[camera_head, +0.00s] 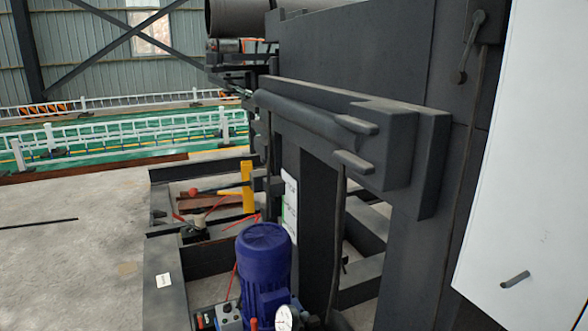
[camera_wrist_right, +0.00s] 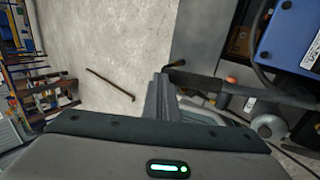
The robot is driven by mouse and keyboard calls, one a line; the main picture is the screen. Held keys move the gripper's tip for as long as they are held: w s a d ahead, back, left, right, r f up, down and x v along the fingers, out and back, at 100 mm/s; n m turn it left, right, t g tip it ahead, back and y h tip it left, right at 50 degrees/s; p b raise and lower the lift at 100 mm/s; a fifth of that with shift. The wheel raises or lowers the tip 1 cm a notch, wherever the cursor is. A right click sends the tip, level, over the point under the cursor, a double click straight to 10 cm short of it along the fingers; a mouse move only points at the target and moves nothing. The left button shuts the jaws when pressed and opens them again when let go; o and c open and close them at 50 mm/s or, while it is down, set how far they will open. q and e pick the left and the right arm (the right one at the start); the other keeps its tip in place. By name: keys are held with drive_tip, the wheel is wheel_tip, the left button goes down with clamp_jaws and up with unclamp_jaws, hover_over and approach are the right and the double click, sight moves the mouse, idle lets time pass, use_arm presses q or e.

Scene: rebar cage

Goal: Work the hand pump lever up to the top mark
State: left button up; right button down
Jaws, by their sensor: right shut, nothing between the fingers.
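A dark rod with a red ball knob (camera_head: 194,191) lies roughly level beside a yellow post in the head view; it looks like the pump lever, but I cannot be sure. A white label plate (camera_head: 290,200) with small lettering and a green line stands to its right. A blue motor (camera_head: 263,260) is below, with a round gauge (camera_head: 284,317) at its foot. My right gripper (camera_wrist_right: 161,92) shows in the right wrist view as dark fingers, shut and empty. It is near a dark horizontal bar (camera_wrist_right: 250,91), and I cannot tell whether they touch. My left gripper is not in view.
A large dark frame (camera_head: 350,40) fills the upper right, with a white panel (camera_head: 530,150) beside it. Low dark beams (camera_head: 165,280) edge the base. Open concrete floor (camera_head: 70,260) lies at left. A blue box (camera_wrist_right: 290,35) stands at the wrist view's upper right.

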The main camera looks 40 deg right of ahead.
drive_tip(key=shift+f, duration=0.15)
drive_tip(key=shift+w+a+f+b, duration=0.1)
drive_tip(key=shift+a+f+b, duration=0.2)
drive_tip(key=shift+f, duration=0.35)
drive_tip(key=shift+a+f+b, duration=0.3)
drive_tip(key=shift+f, duration=0.2)
idle(0.4)
drive_tip(key=shift+w+a+f+b, duration=0.1)
drive_tip(key=shift+f+b, duration=0.1)
drive_tip(key=shift+f, duration=0.15)
drive_tip(key=shift+a+f+b, duration=0.1)
drive_tip(key=shift+f+b, duration=0.05)
drive_tip(key=shift+f, duration=0.25)
